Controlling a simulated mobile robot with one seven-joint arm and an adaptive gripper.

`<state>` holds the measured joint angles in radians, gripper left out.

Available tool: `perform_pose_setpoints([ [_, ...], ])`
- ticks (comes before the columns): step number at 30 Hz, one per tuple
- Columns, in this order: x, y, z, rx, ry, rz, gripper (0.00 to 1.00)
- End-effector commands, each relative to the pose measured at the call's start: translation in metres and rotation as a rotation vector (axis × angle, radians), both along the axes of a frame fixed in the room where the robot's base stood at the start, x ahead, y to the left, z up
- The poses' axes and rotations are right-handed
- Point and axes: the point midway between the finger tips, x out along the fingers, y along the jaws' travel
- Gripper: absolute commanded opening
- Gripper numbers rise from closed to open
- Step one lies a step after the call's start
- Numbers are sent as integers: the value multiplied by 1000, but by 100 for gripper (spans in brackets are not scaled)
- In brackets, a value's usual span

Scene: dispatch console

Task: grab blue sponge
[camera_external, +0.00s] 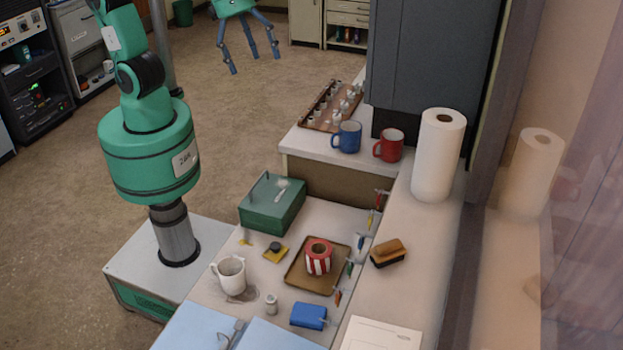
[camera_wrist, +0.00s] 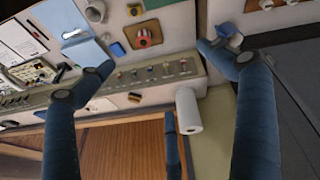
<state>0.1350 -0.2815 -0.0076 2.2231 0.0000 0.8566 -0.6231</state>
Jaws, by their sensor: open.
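The blue sponge (camera_external: 308,315) is a small blue block lying flat on the desk, in front of the brown tray with the striped cup. In the wrist view the sponge (camera_wrist: 117,49) is small, near the tip of one finger. My gripper (camera_external: 248,60) has several long blue fingers spread apart. It is empty and high above the floor at the back, well away from the sponge. In the wrist view my gripper (camera_wrist: 153,58) is also open, its fingers framing the desk from far off.
Near the sponge are the brown tray (camera_external: 296,281) with a red-and-white cup (camera_external: 318,261), a white mug (camera_external: 232,278), a small jar (camera_external: 271,303) and blue folders (camera_external: 265,336). A brown brush (camera_external: 388,253) and paper roll (camera_external: 438,155) stand to the right.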

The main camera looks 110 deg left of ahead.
Motion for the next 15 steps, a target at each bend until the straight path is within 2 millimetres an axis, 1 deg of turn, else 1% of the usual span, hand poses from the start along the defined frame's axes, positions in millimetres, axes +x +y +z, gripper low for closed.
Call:
perform_pose_setpoints([
  [1,11,-6,-3,-10,13,21,92],
  [8,59,-32,-18,-56,58,144,92],
  [15,105,-64,-43,-96,107,275,92],
])
